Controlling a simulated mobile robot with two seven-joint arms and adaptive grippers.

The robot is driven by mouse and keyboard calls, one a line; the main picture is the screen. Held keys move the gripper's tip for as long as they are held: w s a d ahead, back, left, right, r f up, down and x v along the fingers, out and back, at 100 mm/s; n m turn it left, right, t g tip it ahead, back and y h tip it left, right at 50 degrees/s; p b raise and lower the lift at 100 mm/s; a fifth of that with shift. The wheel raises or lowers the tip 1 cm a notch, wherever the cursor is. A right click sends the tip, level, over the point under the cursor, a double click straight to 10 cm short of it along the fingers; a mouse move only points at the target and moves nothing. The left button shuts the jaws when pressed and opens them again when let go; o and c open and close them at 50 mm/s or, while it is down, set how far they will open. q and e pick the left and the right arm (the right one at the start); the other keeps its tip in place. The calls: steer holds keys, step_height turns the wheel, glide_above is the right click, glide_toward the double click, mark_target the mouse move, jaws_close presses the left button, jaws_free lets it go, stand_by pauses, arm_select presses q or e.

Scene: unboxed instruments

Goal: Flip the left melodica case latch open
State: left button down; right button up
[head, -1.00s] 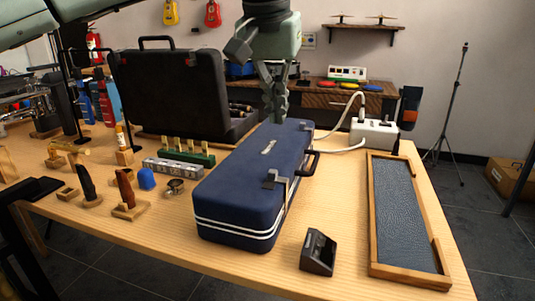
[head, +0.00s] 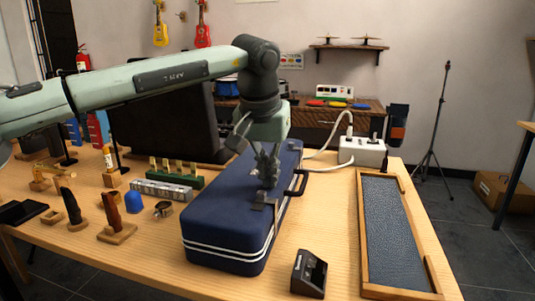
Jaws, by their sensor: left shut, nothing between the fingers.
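The melodica case (head: 222,214) is a long dark blue box with white stripes, lying closed on the wooden table. Its near grey latch (head: 263,201) sits at the lid's right edge, on the near side of the dark handle (head: 298,183). My left gripper (head: 269,183) points down over the case, just behind this latch, with its fingers shut and empty. I cannot tell whether the fingertips touch the latch or the lid. The far part of the lid edge is partly hidden by the gripper. My right gripper is not in view.
A small black device (head: 309,274) stands near the case's front right. A wood-framed dark tray (head: 364,240) lies to the right, and a white power box (head: 362,151) stands behind. Small instruments and a blue dome (head: 134,202) crowd the left. An open black case (head: 160,130) stands behind.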

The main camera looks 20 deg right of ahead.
mark_target(261, 193)
arm_select(q)
steer(key=shift+s+a+r, duration=0.15)
steer(key=shift+s+a, duration=0.25)
steer(key=shift+s, duration=0.1)
steer(key=shift+s+a+r, duration=0.15)
steer(key=shift+s+a, duration=0.2)
steer(key=shift+s, duration=0.15)
steer(key=shift+s+a, duration=0.25)
steer(key=shift+s, duration=0.1)
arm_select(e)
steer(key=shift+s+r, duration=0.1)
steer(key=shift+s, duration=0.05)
arm_select(q)
steer(key=shift+s+a+f, duration=0.1)
steer(key=shift+s+a, duration=0.05)
steer(key=shift+s, duration=0.05)
steer(key=shift+s+a+b, duration=0.4)
steer(key=shift+s+a, duration=0.1)
steer(key=shift+s, duration=0.3)
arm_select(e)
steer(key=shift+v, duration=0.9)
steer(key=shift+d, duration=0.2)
arm_select(q)
steer(key=v, duration=1.2)
steer(key=shift+w, duration=0.1)
